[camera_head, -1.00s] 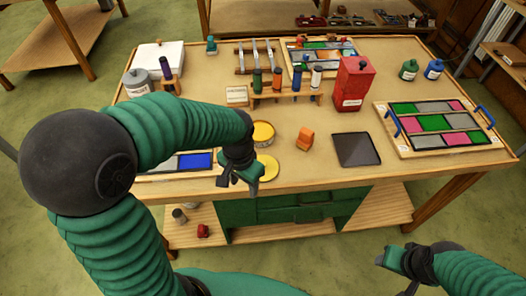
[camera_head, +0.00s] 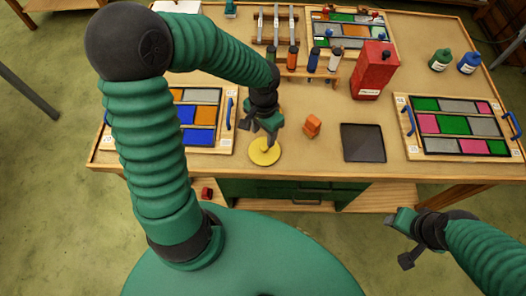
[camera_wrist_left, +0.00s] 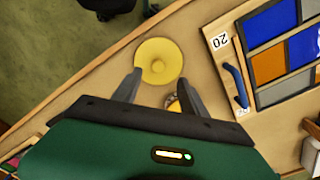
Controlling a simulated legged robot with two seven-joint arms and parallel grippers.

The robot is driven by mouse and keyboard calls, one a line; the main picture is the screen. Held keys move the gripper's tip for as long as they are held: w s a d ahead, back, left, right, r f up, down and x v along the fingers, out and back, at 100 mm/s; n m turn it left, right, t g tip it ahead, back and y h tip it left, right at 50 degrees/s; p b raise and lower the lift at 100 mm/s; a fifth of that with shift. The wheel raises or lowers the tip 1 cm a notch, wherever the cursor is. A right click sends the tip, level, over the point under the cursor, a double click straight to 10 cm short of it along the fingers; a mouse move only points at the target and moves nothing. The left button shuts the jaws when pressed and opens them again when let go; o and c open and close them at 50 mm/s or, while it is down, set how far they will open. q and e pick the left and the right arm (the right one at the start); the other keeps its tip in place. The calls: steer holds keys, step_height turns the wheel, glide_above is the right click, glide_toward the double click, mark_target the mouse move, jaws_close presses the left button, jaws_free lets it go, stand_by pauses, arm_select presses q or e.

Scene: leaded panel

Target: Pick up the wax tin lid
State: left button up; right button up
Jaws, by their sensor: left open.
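The wax tin lid is a yellow disc (camera_head: 264,156) with a small raised knob, lying flat near the table's front edge. It also shows in the left wrist view (camera_wrist_left: 158,48). My left gripper (camera_head: 258,131) is open and points down at the lid. In the left wrist view its fingertips (camera_wrist_left: 160,77) are spread at the lid's near edge, with nothing between them; I cannot tell the height left. A bit of the round tin (camera_wrist_left: 172,104) shows beside a finger; the arm hides it in the head view. My right gripper (camera_head: 398,240) is open and empty in front of the table.
An orange block (camera_head: 312,126) and a dark tray (camera_head: 363,143) lie right of the lid. A panel with a blue handle (camera_head: 200,120) is at left, another panel (camera_head: 458,125) at right. A bottle rack (camera_head: 310,74) and red can (camera_head: 374,70) stand behind.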

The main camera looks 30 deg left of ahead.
mark_target(265, 147)
arm_select(q)
steer(key=f, duration=0.1)
steer(key=w+f, duration=0.1)
steer(key=f, duration=0.1)
steer(key=shift+w+d, duration=0.25)
steer(key=shift+w, duration=0.05)
steer(key=f, duration=0.1)
steer(key=s+f+b, duration=0.1)
steer(key=f, duration=0.1)
steer(key=shift+s+d+f, duration=0.1)
steer(key=shift+s+f, duration=0.15)
steer(key=shift+s, duration=0.1)
steer(key=shift+f, duration=0.3)
steer(key=shift+w+a+f, duration=0.15)
steer(key=shift+w+a, duration=0.1)
steer(key=shift+c, duration=0.9)
steer(key=shift+s+d, duration=0.1)
steer(key=shift+d, duration=0.05)
steer(key=c, duration=0.7)
jaws_close()
arm_select(e)
steer(key=shift+w+d+f, duration=0.1)
steer(key=shift+w+f, duration=0.15)
steer(key=shift+f, duration=0.25)
steer(key=shift+w+d+f, duration=0.1)
steer(key=shift+w+f, duration=0.1)
steer(key=shift+f, duration=0.3)
